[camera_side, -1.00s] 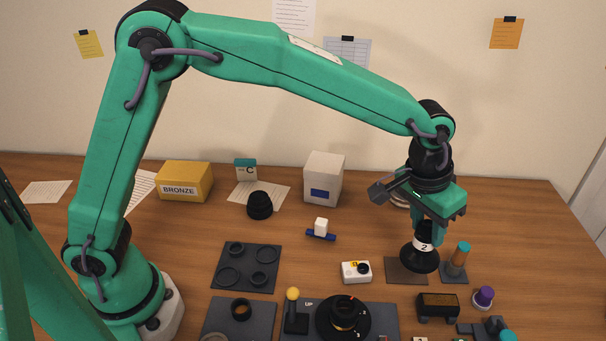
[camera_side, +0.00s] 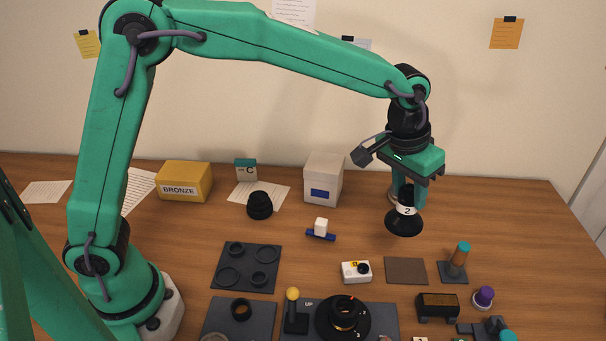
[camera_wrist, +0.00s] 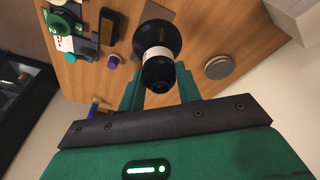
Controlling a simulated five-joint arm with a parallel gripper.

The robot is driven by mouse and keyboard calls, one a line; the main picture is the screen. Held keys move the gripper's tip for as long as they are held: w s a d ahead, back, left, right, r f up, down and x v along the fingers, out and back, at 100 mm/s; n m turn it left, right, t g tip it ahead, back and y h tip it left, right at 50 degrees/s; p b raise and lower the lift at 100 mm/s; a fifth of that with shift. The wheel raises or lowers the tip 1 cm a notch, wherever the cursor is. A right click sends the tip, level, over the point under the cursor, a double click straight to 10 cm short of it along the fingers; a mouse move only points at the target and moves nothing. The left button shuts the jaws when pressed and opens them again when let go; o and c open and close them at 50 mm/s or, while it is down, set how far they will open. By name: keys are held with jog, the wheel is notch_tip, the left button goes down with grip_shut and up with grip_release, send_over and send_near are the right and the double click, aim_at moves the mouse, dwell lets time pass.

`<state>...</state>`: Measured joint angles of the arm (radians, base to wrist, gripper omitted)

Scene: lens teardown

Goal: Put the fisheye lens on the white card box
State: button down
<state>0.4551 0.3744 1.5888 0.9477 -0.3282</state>
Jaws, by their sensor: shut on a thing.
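My gripper (camera_side: 407,196) is shut on the fisheye lens (camera_side: 404,222), a black lens with a white band marked 2 and a wide flared end pointing down. The lens hangs above the table, behind the brown mat. In the wrist view the lens (camera_wrist: 157,40) sits between the two green fingers. The white card box (camera_side: 323,182), with a blue label, stands at the back of the table, to the left of my gripper and apart from it. A corner of the box (camera_wrist: 296,18) shows at the upper right of the wrist view.
The brown mat (camera_side: 406,271) is bare. A small white camera (camera_side: 356,272) and a post on a base (camera_side: 455,265) flank it. A black lens (camera_side: 259,205) stands left of the box. A round grey disc (camera_wrist: 219,68) lies near my gripper.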

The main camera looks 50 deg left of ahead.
jog(key=a+r+n, duration=0.1)
jog(key=a+r, duration=0.3)
jog(key=a, duration=0.4)
jog(key=a+r+n, duration=0.1)
jog(key=a+r, duration=0.3)
jog(key=a, duration=0.4)
jog(key=shift+t+y, duration=0.3)
jog(key=shift+y, duration=0.4)
jog(key=shift+w+a+f, duration=0.95)
jog(key=shift+a+f, duration=0.85)
jog(key=shift+a, duration=0.15)
jog(key=shift+w+a+f, duration=0.95)
jog(key=shift+a+f, duration=0.9)
jog(key=shift+a, duration=0.05)
jog(key=shift+w+a+f, duration=0.95)
jog(key=shift+a+f, duration=0.85)
jog(key=shift+a, duration=0.15)
jog(key=shift+f, duration=0.2)
jog(key=c, duration=1)
grip_release()
jog(key=shift+r, duration=0.1)
jog(key=v, duration=1.2)
